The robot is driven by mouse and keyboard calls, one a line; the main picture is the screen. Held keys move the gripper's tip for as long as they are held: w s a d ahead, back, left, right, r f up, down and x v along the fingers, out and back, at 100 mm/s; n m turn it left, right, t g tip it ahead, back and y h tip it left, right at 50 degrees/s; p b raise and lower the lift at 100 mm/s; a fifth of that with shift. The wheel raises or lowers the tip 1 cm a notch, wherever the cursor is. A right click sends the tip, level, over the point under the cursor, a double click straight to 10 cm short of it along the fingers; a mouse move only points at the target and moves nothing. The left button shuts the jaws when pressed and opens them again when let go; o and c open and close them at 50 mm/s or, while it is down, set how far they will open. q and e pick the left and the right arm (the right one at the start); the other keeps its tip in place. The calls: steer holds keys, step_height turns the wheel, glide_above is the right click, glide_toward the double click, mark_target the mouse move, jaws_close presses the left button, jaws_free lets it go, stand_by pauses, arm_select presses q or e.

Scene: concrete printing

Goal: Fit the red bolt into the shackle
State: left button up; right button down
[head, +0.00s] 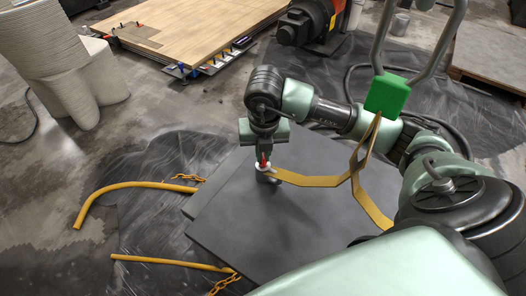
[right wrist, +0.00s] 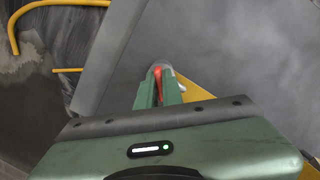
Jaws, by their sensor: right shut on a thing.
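The red bolt (head: 263,158) is between the fingers of my right gripper (head: 264,152), which is shut on it and points down over the dark slabs. In the right wrist view the red bolt (right wrist: 157,78) shows between the green fingers (right wrist: 158,90). The pale shackle (head: 262,168) is at the end of the yellow strap (head: 305,181), right at the fingertips. In the right wrist view, a pale grey rounded part, likely the shackle (right wrist: 167,70), lies just beyond the fingertips. I cannot tell whether the bolt is inside its holes. My left gripper is not in view.
The yellow strap rises to a green block (head: 387,94) on grey bars. Dark slabs (head: 275,222) lie below. Yellow curved bars (head: 130,187) with chains lie on the left. A wooden board (head: 175,30) and a printed concrete form (head: 70,55) stand behind.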

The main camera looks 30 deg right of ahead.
steer(key=shift+f+m, duration=0.1)
steer(key=shift+m, duration=0.6)
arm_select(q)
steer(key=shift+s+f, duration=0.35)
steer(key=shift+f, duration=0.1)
arm_select(e)
steer(key=shift+s, duration=0.1)
steer(key=m+p, duration=0.1)
steer(key=m, duration=0.3)
steer(key=shift+s+a+f+g+h+p, duration=0.1)
steer(key=shift+g+h+p, duration=0.2)
steer(key=shift+g, duration=0.1)
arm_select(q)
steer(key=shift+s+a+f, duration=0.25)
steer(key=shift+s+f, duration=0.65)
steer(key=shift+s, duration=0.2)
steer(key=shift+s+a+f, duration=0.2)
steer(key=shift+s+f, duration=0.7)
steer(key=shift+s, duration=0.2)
arm_select(e)
steer(key=shift+f+m, duration=0.15)
steer(key=shift+m, duration=0.35)
